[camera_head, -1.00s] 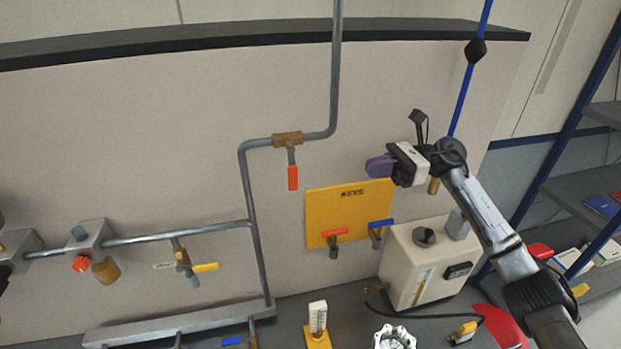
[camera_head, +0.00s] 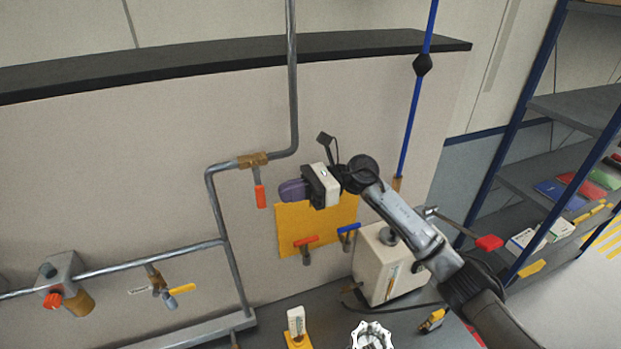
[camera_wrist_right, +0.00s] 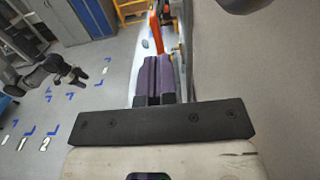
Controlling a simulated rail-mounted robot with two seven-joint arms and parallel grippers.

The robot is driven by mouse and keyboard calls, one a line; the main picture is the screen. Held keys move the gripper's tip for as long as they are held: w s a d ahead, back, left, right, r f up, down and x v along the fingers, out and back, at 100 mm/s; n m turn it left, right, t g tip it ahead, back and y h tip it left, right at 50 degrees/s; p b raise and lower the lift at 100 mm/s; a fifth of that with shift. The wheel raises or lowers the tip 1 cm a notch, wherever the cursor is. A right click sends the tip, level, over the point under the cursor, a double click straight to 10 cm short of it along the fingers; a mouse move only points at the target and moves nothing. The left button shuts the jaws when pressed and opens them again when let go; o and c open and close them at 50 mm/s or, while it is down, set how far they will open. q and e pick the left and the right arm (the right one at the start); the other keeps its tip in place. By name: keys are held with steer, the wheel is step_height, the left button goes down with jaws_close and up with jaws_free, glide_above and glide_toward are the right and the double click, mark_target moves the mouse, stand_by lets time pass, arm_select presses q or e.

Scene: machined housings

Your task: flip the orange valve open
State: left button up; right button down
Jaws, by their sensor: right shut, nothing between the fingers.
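The orange valve handle (camera_head: 260,196) hangs down from a brass valve body (camera_head: 252,159) on the grey wall pipe. My right gripper (camera_head: 290,190) has purple fingers, shut and empty. It points left and is just right of the handle in the head view. In the right wrist view, the orange handle (camera_wrist_right: 156,33) stands just beyond the tips of the shut fingers (camera_wrist_right: 158,78); I cannot tell whether they touch. A dark jointed shape at the left of the wrist view looks like my left arm; its finger state is unclear. The head view does not show it.
Behind and below my right gripper is a yellow panel (camera_head: 318,222) with a red-handled valve (camera_head: 305,241) and a blue-handled valve (camera_head: 348,229). A yellow-handled valve (camera_head: 181,289) is lower left. A cream box (camera_head: 377,275) stands below my right arm.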

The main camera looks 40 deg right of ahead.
mark_target(259, 188)
arm_select(q)
steer(key=shift+r+p, duration=0.5)
steer(key=shift+r, duration=0.25)
arm_select(e)
steer(key=shift+x, duration=1.35)
arm_select(q)
steer(key=shift+d, duration=0.2)
